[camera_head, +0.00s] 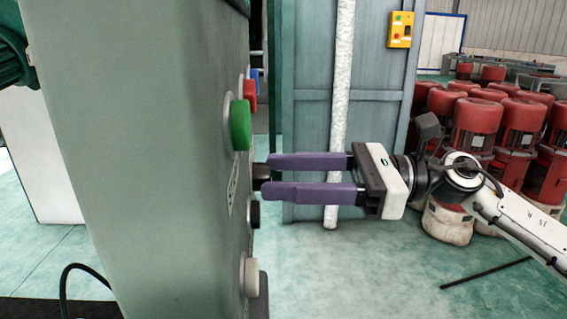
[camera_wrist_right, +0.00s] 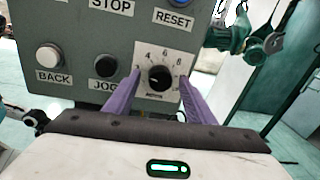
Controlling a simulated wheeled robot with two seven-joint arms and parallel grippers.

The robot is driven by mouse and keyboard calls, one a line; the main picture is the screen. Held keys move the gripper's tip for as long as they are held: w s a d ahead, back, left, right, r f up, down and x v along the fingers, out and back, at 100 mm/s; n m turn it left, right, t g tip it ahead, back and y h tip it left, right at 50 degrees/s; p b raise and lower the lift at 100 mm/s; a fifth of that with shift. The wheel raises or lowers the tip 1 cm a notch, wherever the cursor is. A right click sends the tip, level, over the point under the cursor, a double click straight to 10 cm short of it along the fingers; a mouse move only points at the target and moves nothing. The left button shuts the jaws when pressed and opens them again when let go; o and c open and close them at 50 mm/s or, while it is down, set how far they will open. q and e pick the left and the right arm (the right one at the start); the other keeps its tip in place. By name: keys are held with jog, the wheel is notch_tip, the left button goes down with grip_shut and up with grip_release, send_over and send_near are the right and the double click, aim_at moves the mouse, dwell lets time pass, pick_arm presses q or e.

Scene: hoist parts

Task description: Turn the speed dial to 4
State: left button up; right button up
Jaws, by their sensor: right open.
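The speed dial (camera_wrist_right: 159,78) is a black knob on a white numbered plate, low on the right of the green-grey control panel in the wrist view. Its pointer setting is too small to read surely. In the head view the dial (camera_head: 260,176) shows edge-on, sticking out of the panel face. My right gripper (camera_head: 268,176) is open, its two purple fingers level with the dial, one to each side. The fingertips are close to the panel; I cannot tell whether they touch the knob. In the wrist view the fingers (camera_wrist_right: 158,88) flank the dial plate. My left gripper is not in view.
The panel (camera_head: 130,140) also bears a green button (camera_head: 240,125), a red button (camera_head: 249,95), a white BACK button (camera_wrist_right: 49,56) and a black JOG button (camera_wrist_right: 106,66). A cabinet (camera_head: 310,110) and red motors (camera_head: 475,125) stand behind my right arm.

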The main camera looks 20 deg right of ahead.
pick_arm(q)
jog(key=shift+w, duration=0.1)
pick_arm(e)
jog(key=shift+w+a, duration=0.15)
jog(key=shift+a, duration=0.15)
jog(key=c, duration=1)
jog(key=shift+c, duration=0.2)
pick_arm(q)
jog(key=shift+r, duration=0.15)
